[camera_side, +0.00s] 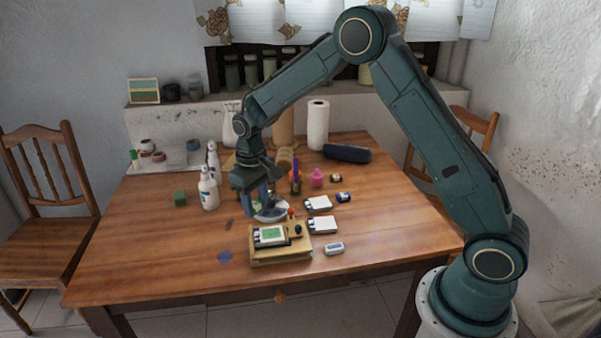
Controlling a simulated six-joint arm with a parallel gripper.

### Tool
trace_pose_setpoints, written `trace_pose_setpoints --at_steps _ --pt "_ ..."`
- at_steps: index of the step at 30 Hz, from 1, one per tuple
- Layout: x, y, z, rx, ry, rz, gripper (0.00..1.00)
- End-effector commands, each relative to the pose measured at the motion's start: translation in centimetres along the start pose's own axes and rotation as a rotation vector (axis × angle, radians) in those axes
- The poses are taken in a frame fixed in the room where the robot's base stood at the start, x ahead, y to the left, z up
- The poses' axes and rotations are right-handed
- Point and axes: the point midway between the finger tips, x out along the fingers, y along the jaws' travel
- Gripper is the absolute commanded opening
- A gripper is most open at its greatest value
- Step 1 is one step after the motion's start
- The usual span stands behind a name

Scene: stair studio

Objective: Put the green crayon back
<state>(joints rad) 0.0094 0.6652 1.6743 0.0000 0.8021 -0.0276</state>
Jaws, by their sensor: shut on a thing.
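My gripper (259,208) points down over the middle of the table, just behind a yellowish wooden box. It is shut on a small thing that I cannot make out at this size. A white round dish (272,214) lies below and beside the fingers, partly hidden by them. I cannot pick out a green crayon for sure. A purple upright stick (296,171), perhaps a crayon in a dark holder, stands behind and to the right of my gripper.
The wooden box (281,255) holds a green-screened panel. The front left tabletop is mostly clear.

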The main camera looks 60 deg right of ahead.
Motion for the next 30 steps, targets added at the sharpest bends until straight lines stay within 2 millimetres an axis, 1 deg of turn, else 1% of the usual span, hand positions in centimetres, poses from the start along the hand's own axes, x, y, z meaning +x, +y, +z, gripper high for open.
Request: trace_pose_setpoints --at_steps 5,8,11,14,20,24,26,30 --pt "-0.1 0.9 -0.3 0.021 0.001 0.000 0.21" --pt "-0.3 2.3 -0.6 0.051 0.001 0.000 0.21" --pt "-0.7 4.3 -1.1 0.096 0.001 0.000 0.21" --pt "-1.1 7.0 -1.5 0.156 0.001 0.000 0.21" --pt "-2.2 13.8 -1.9 0.301 0.002 0.000 0.21" --pt "-3.1 18.7 -1.5 0.405 0.002 0.000 0.21" --pt "-3.4 20.9 -1.2 0.450 0.002 0.001 0.21" --pt "-4.3 25.8 0.0 0.553 0.002 0.001 0.21"
